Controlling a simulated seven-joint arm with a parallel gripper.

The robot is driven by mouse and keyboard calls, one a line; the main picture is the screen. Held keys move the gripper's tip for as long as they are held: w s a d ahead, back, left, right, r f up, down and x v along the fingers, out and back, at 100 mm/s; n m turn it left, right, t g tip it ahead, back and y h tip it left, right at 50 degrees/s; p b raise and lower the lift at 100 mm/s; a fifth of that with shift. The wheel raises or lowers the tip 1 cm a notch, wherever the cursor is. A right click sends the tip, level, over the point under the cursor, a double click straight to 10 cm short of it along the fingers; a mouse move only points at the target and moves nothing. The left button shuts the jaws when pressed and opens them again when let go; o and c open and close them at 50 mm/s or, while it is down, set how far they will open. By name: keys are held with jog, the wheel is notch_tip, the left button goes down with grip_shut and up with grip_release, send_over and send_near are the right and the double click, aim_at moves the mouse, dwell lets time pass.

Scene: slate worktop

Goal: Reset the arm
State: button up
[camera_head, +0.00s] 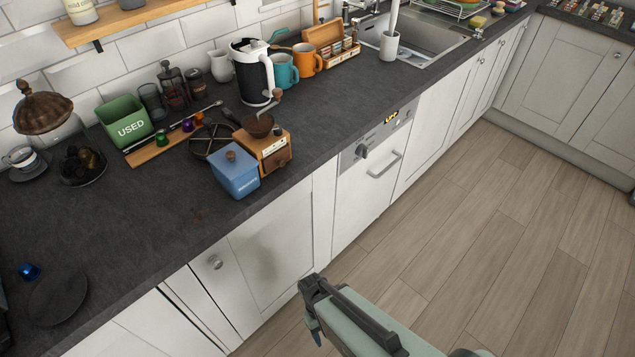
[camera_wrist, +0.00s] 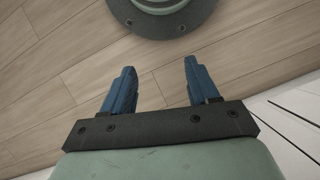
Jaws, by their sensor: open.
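My gripper (camera_head: 312,318) hangs in front of the worktop, over the floor and clear of the cabinet doors, at the bottom middle of the head view. In the wrist view my gripper (camera_wrist: 159,85) shows two blue fingers spread apart with nothing between them. Only wooden floor lies beyond the fingertips, along with a round grey-green part that is my own base.
The slate worktop (camera_head: 150,240) holds a blue box (camera_head: 235,175), a wooden grinder (camera_head: 265,145), a green "USED" bin (camera_head: 125,122), a kettle (camera_head: 252,72) and mugs. A blue capsule (camera_head: 29,271) and dark disc (camera_head: 58,296) lie at left. The floor (camera_head: 500,210) is clear.

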jog(key=s+d+f+m+g+y, duration=0.1)
jog(key=s+d+m, duration=0.1)
jog(key=d, duration=0.5)
jog(key=s+d+f+m+g+y, duration=0.1)
jog(key=s+d+f+m, duration=0.1)
jog(key=d+m, duration=0.2)
jog(key=shift+s+d+f, duration=0.3)
jog(key=shift+s+d, duration=0.05)
jog(key=shift+d, duration=1.35)
